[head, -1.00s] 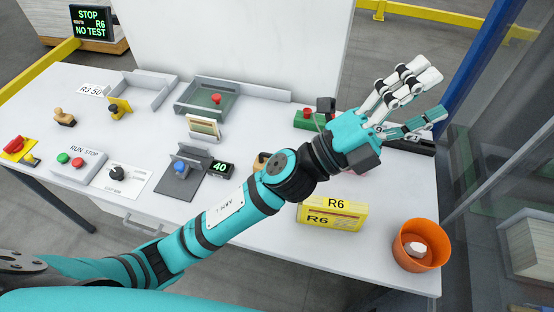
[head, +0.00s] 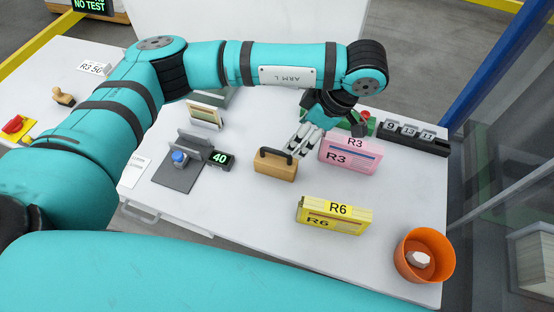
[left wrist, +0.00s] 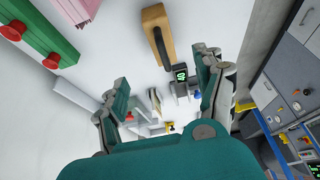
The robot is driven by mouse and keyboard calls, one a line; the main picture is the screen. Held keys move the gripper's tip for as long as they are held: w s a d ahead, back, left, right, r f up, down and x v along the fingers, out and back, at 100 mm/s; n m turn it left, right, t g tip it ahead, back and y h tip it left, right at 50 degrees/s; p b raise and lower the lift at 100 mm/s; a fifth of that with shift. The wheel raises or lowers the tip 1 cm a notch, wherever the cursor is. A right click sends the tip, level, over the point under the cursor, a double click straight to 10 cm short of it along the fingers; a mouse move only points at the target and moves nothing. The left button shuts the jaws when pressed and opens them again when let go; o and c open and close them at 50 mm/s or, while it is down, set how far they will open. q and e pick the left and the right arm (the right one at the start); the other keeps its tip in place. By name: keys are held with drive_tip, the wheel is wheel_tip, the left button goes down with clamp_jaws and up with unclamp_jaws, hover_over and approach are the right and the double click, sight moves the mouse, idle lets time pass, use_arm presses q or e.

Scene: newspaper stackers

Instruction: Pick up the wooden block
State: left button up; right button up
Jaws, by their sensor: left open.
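The wooden block (head: 276,166) is light brown with a dark arched handle on top. It stands on the white table in the middle of the head view. In the left wrist view the block (left wrist: 155,22) shows near the top, ahead of the fingers. My left gripper (head: 303,142) points down just behind and to the right of the block, with its fingers apart. In the left wrist view the gripper (left wrist: 163,70) is open with nothing between its fingers. Whether a finger touches the block cannot be told. My right gripper is in neither view.
A pink R3 bundle (head: 348,159) stands close right of my left gripper. A yellow R6 bundle (head: 333,216) and an orange bin (head: 424,256) are in front and right. A grey press with a blue knob (head: 179,170) and a 40 display (head: 221,160) stand left.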

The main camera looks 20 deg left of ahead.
sight(278, 160)
use_arm(q)
drive_tip(key=p+x, duration=0.2)
drive_tip(key=x, duration=0.8)
drive_tip(key=shift+s+f, duration=0.15)
drive_tip(key=p+x, duration=0.3)
drive_tip(key=x, duration=0.1)
drive_tip(key=shift+s+f, duration=0.15)
drive_tip(key=shift+f, duration=0.2)
drive_tip(key=shift+a+f, duration=0.1)
drive_tip(key=shift+f, duration=0.3)
clamp_jaws()
wheel_tip(278, 160, up, 9)
drive_tip(key=b, duration=0.3)
drive_tip(key=shift+r, duration=0.55)
